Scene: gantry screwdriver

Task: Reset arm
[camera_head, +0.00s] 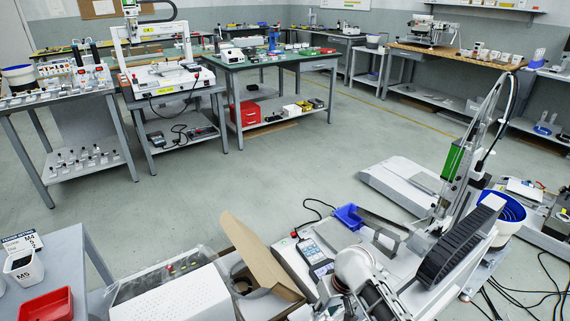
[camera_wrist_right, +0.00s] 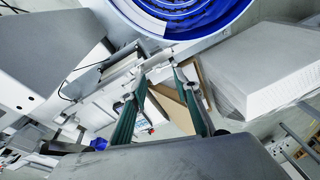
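My right arm (camera_head: 358,270) reaches in at the bottom of the head view, low over the screwdriving station, with pale rounded links. Its fingers are hard to make out there. In the right wrist view my right gripper (camera_wrist_right: 161,76) has two dark green fingers spread well apart, with nothing held between them. The gantry screwdriver (camera_head: 462,160) with its green part stands upright to the right of the arm. A blue feeder bowl (camera_head: 505,206) is beside it and fills the top of the wrist view (camera_wrist_right: 180,14). My left gripper is out of view.
An open cardboard box (camera_head: 262,262) and a white box (camera_head: 180,298) lie left of the arm. A blue tray (camera_head: 349,216) and a handheld controller (camera_head: 317,258) sit on the station. A red bin (camera_head: 46,306) is at lower left. The middle floor (camera_head: 260,185) is clear.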

